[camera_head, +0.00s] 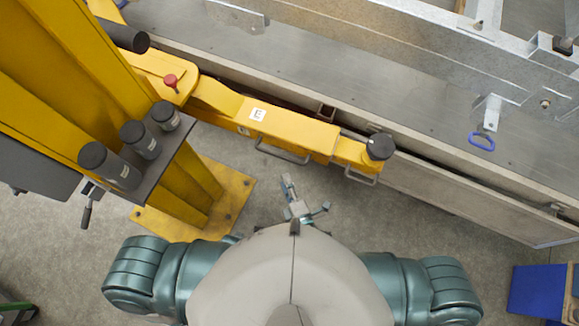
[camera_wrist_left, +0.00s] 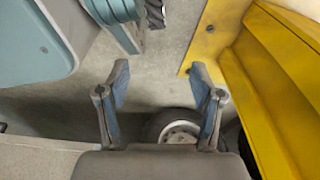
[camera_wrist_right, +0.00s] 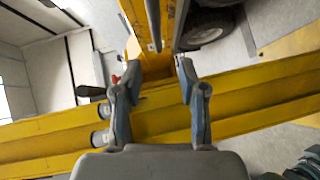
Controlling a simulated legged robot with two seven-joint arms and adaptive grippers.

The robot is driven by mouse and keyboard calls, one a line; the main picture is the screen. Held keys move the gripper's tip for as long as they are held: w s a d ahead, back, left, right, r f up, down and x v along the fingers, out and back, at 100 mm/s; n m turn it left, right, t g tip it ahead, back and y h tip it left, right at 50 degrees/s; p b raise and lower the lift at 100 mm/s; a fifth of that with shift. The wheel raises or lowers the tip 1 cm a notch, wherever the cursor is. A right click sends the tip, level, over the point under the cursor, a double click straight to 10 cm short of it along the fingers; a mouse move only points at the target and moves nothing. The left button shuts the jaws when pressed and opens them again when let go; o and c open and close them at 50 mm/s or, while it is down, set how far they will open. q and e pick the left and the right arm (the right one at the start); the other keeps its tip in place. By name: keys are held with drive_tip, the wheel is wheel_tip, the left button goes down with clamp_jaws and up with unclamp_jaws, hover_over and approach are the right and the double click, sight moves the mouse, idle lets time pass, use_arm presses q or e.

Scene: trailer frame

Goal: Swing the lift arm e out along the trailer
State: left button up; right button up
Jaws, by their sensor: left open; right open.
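The yellow lift arm (camera_head: 310,135), marked with a letter E label, reaches from the yellow post to the right, close beside the trailer's edge. It has a black round pad (camera_head: 380,147) at its free end and two grey handles (camera_head: 283,154) on its near side. My right gripper (camera_head: 305,198) is open and empty, below the arm in the head view and apart from it. In the right wrist view yellow metal shows beyond its spread fingers (camera_wrist_right: 160,80). My left gripper (camera_wrist_left: 159,85) is open and empty in the left wrist view, over floor; I cannot make it out in the head view.
The yellow post (camera_head: 75,60) stands at left on a floor plate (camera_head: 236,190), with a shelf of black-capped cylinders (camera_head: 135,135). A red knob (camera_head: 170,80) sits near the arm's root. The trailer (camera_head: 430,95) fills the top right. A blue box (camera_head: 535,290) stands bottom right.

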drive_tip(key=v, duration=0.3)
